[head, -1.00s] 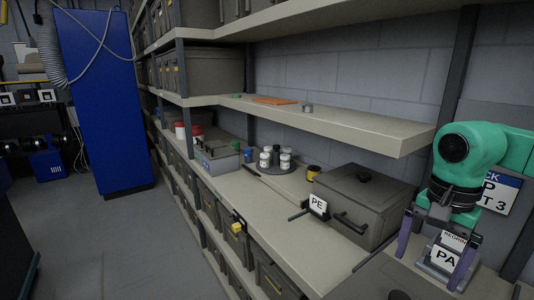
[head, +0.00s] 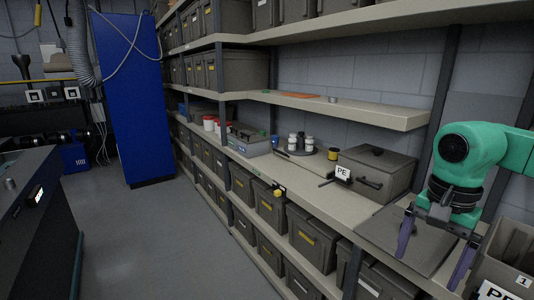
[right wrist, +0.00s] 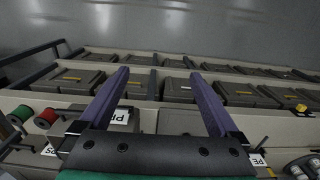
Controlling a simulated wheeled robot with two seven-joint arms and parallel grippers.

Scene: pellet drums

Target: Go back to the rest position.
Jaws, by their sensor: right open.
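My right gripper (head: 430,268) is at the right of the head view, at the end of a green and black wrist. Its two purple fingers are spread and point down, with nothing between them. In the right wrist view the same gripper (right wrist: 158,72) shows both fingers apart and empty, with the shelf bins beyond them. My left gripper is not in view.
A long shelf rack holds several grey bins (head: 303,236). A lidded grey box (head: 376,172) with a PE card (head: 342,173) stands on its counter. A bin (head: 513,250) is at lower right. A dark bench (head: 38,190) is at left; the floor (head: 165,235) between is clear.

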